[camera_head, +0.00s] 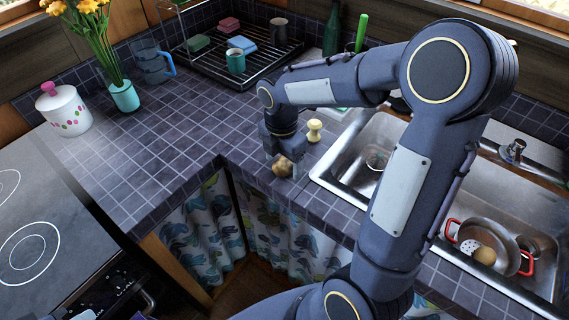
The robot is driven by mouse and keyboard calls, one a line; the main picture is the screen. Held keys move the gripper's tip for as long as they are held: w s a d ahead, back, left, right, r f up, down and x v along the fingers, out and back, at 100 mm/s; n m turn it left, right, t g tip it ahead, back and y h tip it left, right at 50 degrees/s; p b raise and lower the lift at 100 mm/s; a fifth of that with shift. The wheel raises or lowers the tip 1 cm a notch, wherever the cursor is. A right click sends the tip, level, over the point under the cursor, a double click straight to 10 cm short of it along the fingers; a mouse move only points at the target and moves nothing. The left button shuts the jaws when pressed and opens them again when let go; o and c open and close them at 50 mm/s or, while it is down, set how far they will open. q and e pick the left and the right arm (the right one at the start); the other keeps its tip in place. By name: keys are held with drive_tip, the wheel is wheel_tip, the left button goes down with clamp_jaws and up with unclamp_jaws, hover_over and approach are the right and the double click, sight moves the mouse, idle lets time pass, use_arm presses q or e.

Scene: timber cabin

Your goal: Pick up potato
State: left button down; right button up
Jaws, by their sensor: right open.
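A brown lumpy potato (282,167) lies on the tiled counter (185,135), close to its front edge beside the sink. My right gripper (284,158) points down over the potato, with its fingers open and one to each side of it. The gripper hides part of the potato, and I cannot tell whether the fingers touch it. My left gripper is not in view.
A small pale yellow object (314,131) stands just right of the gripper. The metal sink (340,175) holds a red-handled pot (508,262) with a round brownish item (485,256). A dish rack (262,72) stands behind.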

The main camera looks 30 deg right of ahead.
drive_tip(key=shift+f, duration=0.25)
drive_tip(key=c, duration=1.1)
drive_tip(key=shift+r, duration=0.1)
